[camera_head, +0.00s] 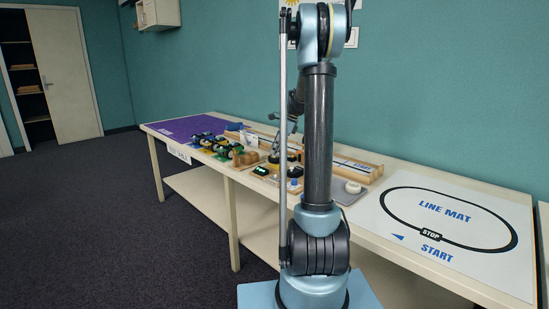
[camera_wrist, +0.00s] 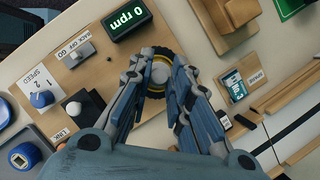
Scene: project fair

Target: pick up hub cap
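In the wrist view a wheel with a dark rim and a yellow ring (camera_wrist: 156,91) sits at the edge of a brown control board. A pale grey round piece, which looks like the hub cap (camera_wrist: 160,71), shows at its middle. My gripper (camera_wrist: 160,77) is open above the wheel, one finger on each side of the pale piece. I cannot tell whether the fingers touch it. The near part of the wheel is partly hidden by the fingers. In the head view my arm hides much of this spot.
The board carries a 0 rpm display (camera_wrist: 129,20), a back-off-go switch (camera_wrist: 84,50) and a blue speed knob (camera_wrist: 42,99). Wooden blocks (camera_wrist: 228,22) and a small labelled box (camera_wrist: 234,85) stand to the right. The line mat (camera_head: 446,220) lies flat at the table's right end.

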